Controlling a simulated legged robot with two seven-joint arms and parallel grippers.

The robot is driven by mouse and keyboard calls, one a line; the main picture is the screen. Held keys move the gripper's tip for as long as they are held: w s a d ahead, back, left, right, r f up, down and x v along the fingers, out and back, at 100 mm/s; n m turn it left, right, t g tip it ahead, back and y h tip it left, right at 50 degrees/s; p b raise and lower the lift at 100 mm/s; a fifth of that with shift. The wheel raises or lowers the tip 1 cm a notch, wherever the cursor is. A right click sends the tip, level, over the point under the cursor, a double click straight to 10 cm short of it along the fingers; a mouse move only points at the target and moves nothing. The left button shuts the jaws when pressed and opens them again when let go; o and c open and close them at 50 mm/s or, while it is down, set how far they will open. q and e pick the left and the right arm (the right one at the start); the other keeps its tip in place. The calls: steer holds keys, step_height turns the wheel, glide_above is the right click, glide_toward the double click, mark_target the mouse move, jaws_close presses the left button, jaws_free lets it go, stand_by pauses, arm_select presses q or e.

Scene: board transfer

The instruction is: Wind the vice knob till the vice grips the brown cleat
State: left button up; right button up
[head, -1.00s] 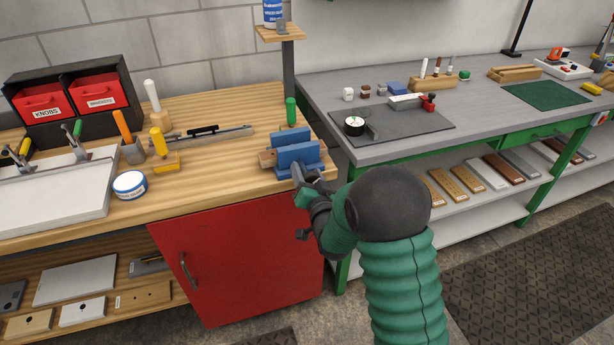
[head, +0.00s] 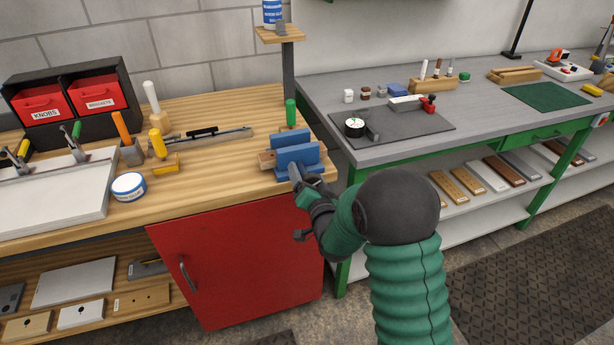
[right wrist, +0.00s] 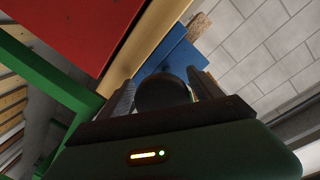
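The blue vice (head: 297,153) stands at the front right corner of the wooden bench. The brown cleat (head: 266,160) sticks out to the left between its jaws; whether the jaws press on it cannot be told. My right gripper (head: 294,174) is at the front of the vice and hides the knob in the head view. In the right wrist view the dark round vice knob (right wrist: 162,92) sits between the two fingers, which appear closed against its sides. The blue vice body (right wrist: 172,55) shows behind it. My left gripper is in neither view.
A green-handled tool (head: 291,112) stands behind the vice. A yellow-handled tool (head: 158,143) and a white-and-blue tin (head: 129,186) lie left on the bench. The red cabinet door (head: 240,260) is below. The grey table (head: 430,150) adjoins at right.

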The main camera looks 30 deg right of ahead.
steer(key=shift+r, duration=0.15)
steer(key=v, duration=0.7)
steer(key=shift+s, duration=0.25)
